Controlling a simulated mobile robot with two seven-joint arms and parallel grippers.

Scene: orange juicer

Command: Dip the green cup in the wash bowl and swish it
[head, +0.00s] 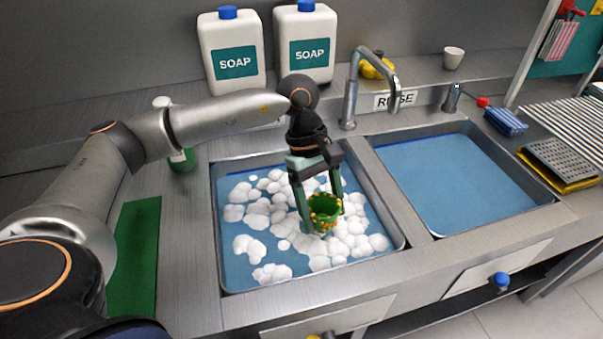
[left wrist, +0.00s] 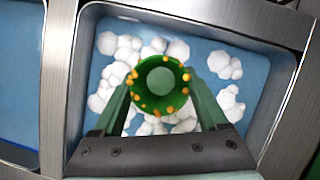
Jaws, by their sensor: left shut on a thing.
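The green cup (head: 324,212) is dotted with orange bits around its rim and side. My left gripper (head: 322,215) is shut on the cup and holds it upright over the left basin, at the foam. In the left wrist view the cup (left wrist: 160,83) sits between the two green fingers, its mouth facing the camera. The wash bowl (head: 226,262) is the left sink basin, with blue water and white suds. I cannot tell how deep the cup's base is in the suds. My right gripper is not in view.
The rinse basin (head: 450,185) lies to the right, with a metal faucet (head: 350,100) behind the divider. Soap jugs (head: 235,85) stand at the back. A green mat (head: 135,255) lies left of the wash basin. A drying rack (head: 560,125) is at far right.

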